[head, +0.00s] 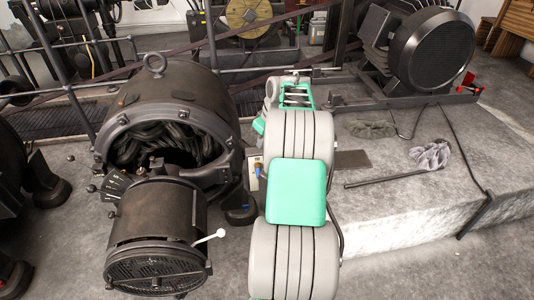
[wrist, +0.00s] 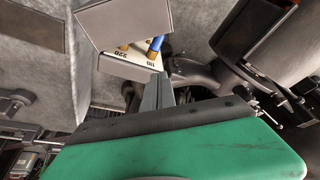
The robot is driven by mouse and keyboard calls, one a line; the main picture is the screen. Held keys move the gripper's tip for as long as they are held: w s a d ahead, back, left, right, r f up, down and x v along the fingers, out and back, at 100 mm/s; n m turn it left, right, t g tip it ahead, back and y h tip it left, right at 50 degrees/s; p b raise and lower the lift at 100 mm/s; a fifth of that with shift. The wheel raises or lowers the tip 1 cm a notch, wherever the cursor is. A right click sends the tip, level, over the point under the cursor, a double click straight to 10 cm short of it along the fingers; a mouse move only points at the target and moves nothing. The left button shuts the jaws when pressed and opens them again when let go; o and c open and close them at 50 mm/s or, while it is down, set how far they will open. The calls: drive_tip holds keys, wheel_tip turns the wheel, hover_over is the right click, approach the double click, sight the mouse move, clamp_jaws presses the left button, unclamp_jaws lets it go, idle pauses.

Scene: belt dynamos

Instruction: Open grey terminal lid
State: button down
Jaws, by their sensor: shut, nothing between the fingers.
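The terminal box (head: 254,172) sits on the right side of the dark dynamo (head: 175,105), with a blue-sleeved terminal on its pale face. In the wrist view the pale terminal plate (wrist: 133,60), marked 220 and 110, is exposed with brass and blue terminals. The grey lid (wrist: 112,24) appears as a flat panel standing away from that plate, so it looks open. My gripper (wrist: 160,78) is shut and empty, its fingertips near the plate's lower right edge. I cannot tell whether they touch. In the head view my arm hides the gripper.
The dynamo's round end housing (head: 157,235) juts forward with a small white-knobbed lever (head: 210,237). A low concrete plinth (head: 420,190) at right carries a rod with a grey rag (head: 430,155) and a flat plate (head: 352,159). A large black motor (head: 432,50) stands behind.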

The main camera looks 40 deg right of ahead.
drive_tip(key=b+x, duration=0.1)
drive_tip(key=x, duration=0.2)
drive_tip(key=d+b+x, duration=0.1)
drive_tip(key=x, duration=0.2)
drive_tip(key=b+x, duration=0.1)
drive_tip(key=x, duration=0.3)
drive_tip(key=shift+s+d, duration=0.2)
drive_tip(key=shift+s+d+f, duration=0.1)
drive_tip(key=shift+s+f, duration=0.1)
drive_tip(key=shift+s, duration=0.15)
drive_tip(key=s+b, duration=0.1)
drive_tip(key=s, duration=0.2)
drive_tip(key=shift+s+r, duration=0.1)
drive_tip(key=shift+r, duration=0.1)
